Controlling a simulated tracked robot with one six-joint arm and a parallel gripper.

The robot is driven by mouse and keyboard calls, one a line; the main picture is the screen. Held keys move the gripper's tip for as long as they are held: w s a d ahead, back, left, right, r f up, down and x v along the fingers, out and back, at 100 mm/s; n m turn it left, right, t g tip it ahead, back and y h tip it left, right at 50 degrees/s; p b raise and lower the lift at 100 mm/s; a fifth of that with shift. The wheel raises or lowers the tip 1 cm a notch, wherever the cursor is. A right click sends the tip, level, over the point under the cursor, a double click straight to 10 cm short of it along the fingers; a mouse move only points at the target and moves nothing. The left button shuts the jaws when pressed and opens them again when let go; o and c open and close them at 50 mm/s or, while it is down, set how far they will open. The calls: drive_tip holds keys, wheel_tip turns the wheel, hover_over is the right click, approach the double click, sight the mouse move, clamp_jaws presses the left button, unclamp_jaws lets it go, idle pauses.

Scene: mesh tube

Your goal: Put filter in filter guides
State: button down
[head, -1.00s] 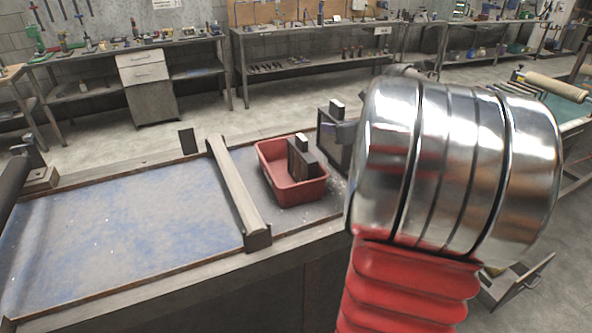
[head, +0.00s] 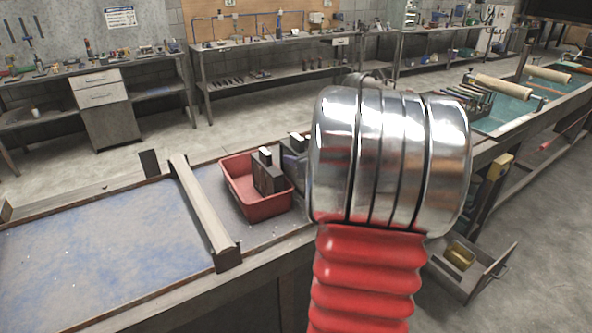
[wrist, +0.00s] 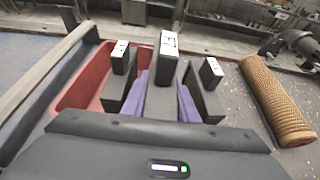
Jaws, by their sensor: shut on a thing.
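In the wrist view my gripper (wrist: 164,95) has purple pads on both sides of a dark upright block (wrist: 167,55) with a white label on top, and it is shut on this block. Similar white-topped dark pieces stand to the left (wrist: 120,58) and right (wrist: 210,73); I cannot tell whether they are separate blocks. A tan woven mesh tube (wrist: 277,100), perhaps the filter, lies at the right, apart from the gripper. I cannot make out the filter guides.
A red tray (head: 234,187) sits on the bench, with a white-topped dark block (head: 269,180) in or over it. A raised rail (head: 205,213) crosses the bench left of the tray. The blue-stained bench top (head: 105,240) is clear. A low open box (head: 485,280) stands at the right.

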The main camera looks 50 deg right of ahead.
drive_tip(key=shift+f, duration=1.85)
drive_tip(key=shift+f, duration=0.6)
drive_tip(key=c, duration=1.4)
unclamp_jaws()
drive_tip(key=shift+f, duration=0.15)
drive_tip(key=shift+s+r, duration=0.15)
drive_tip(key=shift+r, duration=0.6)
drive_tip(key=v, duration=1.1)
drive_tip(key=shift+s+r, duration=0.2)
drive_tip(key=shift+s, duration=0.1)
drive_tip(key=shift+a, duration=0.1)
drive_tip(key=shift+c, duration=0.6)
